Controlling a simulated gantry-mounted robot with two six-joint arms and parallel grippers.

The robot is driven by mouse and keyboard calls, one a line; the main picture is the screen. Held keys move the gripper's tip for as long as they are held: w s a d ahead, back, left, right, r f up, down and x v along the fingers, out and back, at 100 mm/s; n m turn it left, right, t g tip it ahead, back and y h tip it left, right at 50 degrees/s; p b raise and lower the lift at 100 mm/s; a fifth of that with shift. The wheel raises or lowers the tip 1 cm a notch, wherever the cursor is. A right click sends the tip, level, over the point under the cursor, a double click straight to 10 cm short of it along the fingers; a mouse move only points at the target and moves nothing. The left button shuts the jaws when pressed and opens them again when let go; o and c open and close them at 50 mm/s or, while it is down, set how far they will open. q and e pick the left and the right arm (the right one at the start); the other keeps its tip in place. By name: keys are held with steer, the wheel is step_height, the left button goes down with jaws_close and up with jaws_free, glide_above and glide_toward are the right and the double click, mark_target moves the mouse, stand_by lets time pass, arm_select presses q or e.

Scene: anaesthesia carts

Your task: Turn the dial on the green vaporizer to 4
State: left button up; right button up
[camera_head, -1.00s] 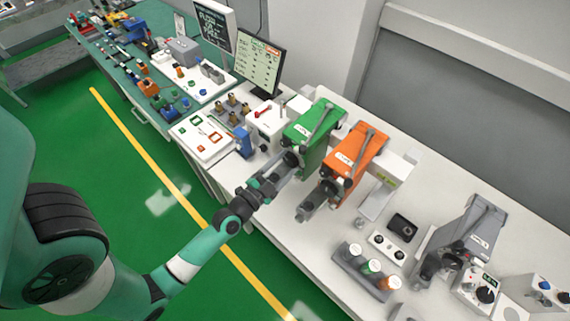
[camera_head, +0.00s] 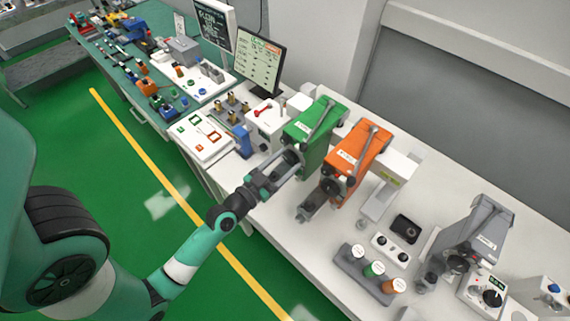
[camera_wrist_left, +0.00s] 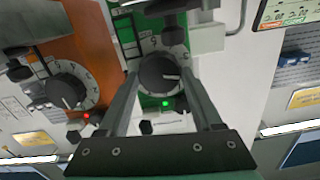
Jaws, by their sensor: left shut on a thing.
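The green vaporizer (camera_head: 314,133) stands on the white bench, left of the orange one. Its black dial (camera_wrist_left: 160,74) shows in the left wrist view, with a white scale around it. The white mark on the dial points to the right in that view. The scale figures there are too small and covered to read surely. My left gripper (camera_head: 290,160) reaches the vaporizer's front. In the wrist view its two fingers (camera_wrist_left: 163,80) are shut on the dial, one at each side. A green light (camera_wrist_left: 166,103) glows beside the dial. My right gripper is not in view.
The orange vaporizer (camera_head: 356,158) stands close on the right, with its own dial (camera_wrist_left: 67,91). A blue item (camera_head: 243,141) and a white panel (camera_head: 205,137) are to the left. A monitor (camera_head: 260,65) stands behind. A grey vaporizer (camera_head: 480,232) is farther right.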

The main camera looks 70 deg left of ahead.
arm_select(q)
steer(key=n+b, duration=0.1)
steer(key=n, duration=0.5)
steer(key=shift+a+b, duration=0.1)
steer(key=shift+b, duration=0.2)
steer(key=n, duration=0.5)
steer(key=shift+n+t+h+b, duration=0.3)
steer(key=shift+b, duration=0.05)
steer(key=shift+s, duration=0.1)
steer(key=o, duration=1.4)
steer(key=shift+f, duration=0.1)
